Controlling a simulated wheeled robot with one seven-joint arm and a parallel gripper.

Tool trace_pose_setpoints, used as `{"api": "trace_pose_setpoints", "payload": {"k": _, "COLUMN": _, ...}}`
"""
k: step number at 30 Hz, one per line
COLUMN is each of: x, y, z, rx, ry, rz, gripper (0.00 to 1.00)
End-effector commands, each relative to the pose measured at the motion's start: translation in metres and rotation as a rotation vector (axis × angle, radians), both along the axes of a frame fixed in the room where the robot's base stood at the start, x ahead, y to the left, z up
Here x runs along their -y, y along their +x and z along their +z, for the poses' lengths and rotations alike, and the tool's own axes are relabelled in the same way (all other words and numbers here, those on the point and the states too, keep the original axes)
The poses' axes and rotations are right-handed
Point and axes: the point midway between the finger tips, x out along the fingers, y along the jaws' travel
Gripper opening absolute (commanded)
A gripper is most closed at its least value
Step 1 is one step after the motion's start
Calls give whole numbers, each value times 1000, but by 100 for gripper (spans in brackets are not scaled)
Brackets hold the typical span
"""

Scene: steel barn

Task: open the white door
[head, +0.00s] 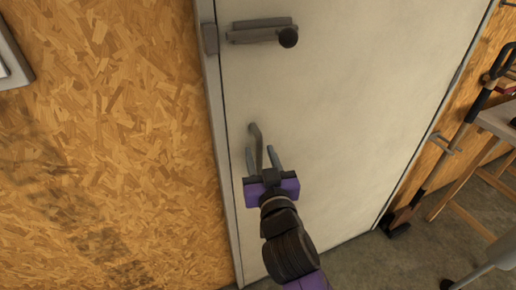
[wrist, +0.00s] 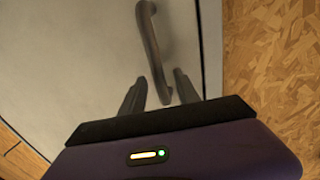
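The white door (head: 340,110) is shut in its frame and fills the middle of the head view. A grey vertical pull handle (head: 256,140) is near its left edge. In the wrist view the handle (wrist: 152,42) curves down from the top. My gripper (head: 262,158) is in front of the door at the handle's lower part. In the wrist view my gripper (wrist: 160,88) has its fingers apart, and the handle's lower end appears between them. I cannot tell whether either finger touches it. A grey bolt (head: 258,31) with a dark knob (head: 288,37) sits higher on the door.
An oriented-strand board wall (head: 110,140) is left of the door. On the right are a wooden stand (head: 470,180) and a dark long-handled tool (head: 440,160) leaning by the wall. Bare grey floor (head: 375,260) shows in front of the door.

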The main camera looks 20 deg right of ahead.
Motion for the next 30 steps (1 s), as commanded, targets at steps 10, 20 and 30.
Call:
{"api": "trace_pose_setpoints", "payload": {"k": 10, "x": 4, "y": 21, "z": 0, "rx": 0, "ry": 0, "rz": 1, "gripper": 38}}
{"api": "trace_pose_setpoints", "payload": {"k": 20, "x": 4, "y": 21, "z": 0, "rx": 0, "ry": -1, "rz": 1, "gripper": 6}}
{"api": "trace_pose_setpoints", "payload": {"k": 30, "x": 4, "y": 21, "z": 0, "rx": 0, "ry": -1, "rz": 1, "gripper": 0}}
